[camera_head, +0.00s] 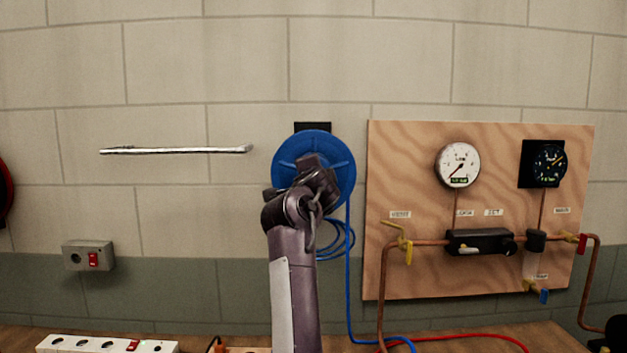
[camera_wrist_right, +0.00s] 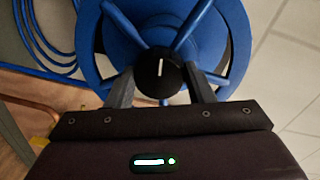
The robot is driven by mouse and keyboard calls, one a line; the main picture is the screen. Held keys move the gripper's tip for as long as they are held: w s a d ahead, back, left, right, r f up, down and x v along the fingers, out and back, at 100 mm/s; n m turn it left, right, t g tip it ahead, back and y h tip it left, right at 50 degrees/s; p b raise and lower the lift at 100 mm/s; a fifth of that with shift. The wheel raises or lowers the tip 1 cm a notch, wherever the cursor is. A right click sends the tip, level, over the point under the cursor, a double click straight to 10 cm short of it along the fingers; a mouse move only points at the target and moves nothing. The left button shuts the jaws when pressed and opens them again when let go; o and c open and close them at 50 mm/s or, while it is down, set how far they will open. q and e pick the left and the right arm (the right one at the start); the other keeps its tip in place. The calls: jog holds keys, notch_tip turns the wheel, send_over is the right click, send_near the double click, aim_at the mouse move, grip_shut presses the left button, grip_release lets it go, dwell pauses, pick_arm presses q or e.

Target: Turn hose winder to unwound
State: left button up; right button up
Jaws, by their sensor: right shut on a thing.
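The blue hose winder (camera_head: 343,165) is a spoked reel mounted on the block wall in the head view, with my right arm in front of its middle. In the right wrist view the hose winder (camera_wrist_right: 239,50) fills the top, with a black round knob (camera_wrist_right: 158,72) bearing a white mark at its hub. My right gripper (camera_wrist_right: 158,80) has its two fingers on either side of this knob and is shut on it. In the head view my right gripper's fingertips are hidden behind its own wrist. Blue hose (camera_head: 348,275) hangs from the reel down to the bench. My left gripper is not in view.
A wooden panel (camera_head: 410,150) with two gauges, copper pipes and yellow, red and blue valve handles is to the right. A grey switch box (camera_head: 88,256) and a silver bar (camera_head: 175,150) are on the left wall. A white power strip (camera_head: 108,344) lies on the bench.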

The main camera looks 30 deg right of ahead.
jog(key=shift+w+f+m, duration=0.1)
jog(key=shift+f+m, duration=0.15)
jog(key=shift+m, duration=0.35)
jog(key=o, duration=1)
jog(key=shift+r, duration=0.15)
jog(key=b+v, duration=0.2)
jog(key=v, duration=0.6)
jog(key=shift+b, duration=0.3)
